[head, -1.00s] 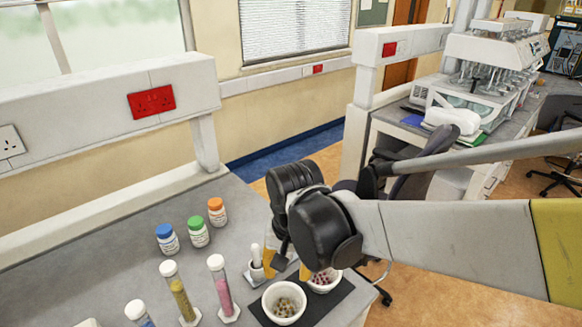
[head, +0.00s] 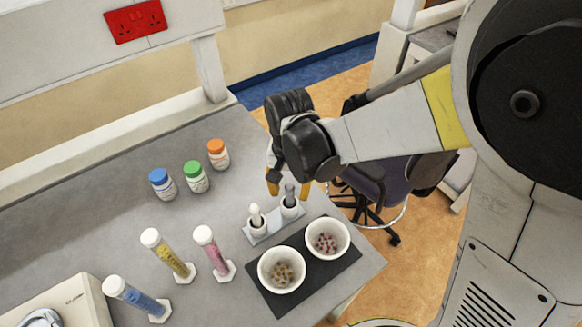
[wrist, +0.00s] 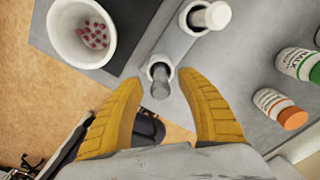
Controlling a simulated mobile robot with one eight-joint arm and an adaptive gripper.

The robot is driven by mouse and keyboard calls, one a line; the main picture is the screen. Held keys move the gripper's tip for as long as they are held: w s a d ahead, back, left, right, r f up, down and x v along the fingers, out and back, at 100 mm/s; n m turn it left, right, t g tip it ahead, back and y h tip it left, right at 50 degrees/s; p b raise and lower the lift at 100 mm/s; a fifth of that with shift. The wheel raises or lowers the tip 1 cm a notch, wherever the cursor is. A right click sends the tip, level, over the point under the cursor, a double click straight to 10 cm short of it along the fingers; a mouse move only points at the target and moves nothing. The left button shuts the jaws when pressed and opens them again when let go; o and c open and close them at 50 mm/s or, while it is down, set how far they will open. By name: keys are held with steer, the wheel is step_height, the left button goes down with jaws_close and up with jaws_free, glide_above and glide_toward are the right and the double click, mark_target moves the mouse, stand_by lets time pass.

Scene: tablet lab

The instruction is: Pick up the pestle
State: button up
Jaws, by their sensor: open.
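Two small white cups stand on a pale tray (head: 273,225) on the bench. The right cup (head: 289,210) holds a grey round-ended pestle (head: 289,193), upright; the left cup (head: 259,229) holds a white one (head: 255,211). In the wrist view the grey pestle (wrist: 160,89) and its cup (wrist: 161,64) sit between and just beyond my finger tips, and the white pestle (wrist: 214,15) is at the top. My gripper (head: 288,191) is open and empty, pointing down with yellow fingers on either side of the grey pestle. Its height above the cup is hard to tell.
Two white bowls with small pellets (head: 282,269) (head: 327,238) stand on a dark mat (head: 341,268) in front of the tray. Capped tubes (head: 212,252) stand to the left. Three bottles (head: 196,177) stand behind. The bench edge (head: 368,276) is close on the right.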

mark_target(290, 197)
step_height(290, 197, down, 4)
steer(key=shift+w+r+b, duration=0.15)
steer(key=shift+r+b, duration=0.1)
steer(key=shift+b, duration=0.1)
jaws_close()
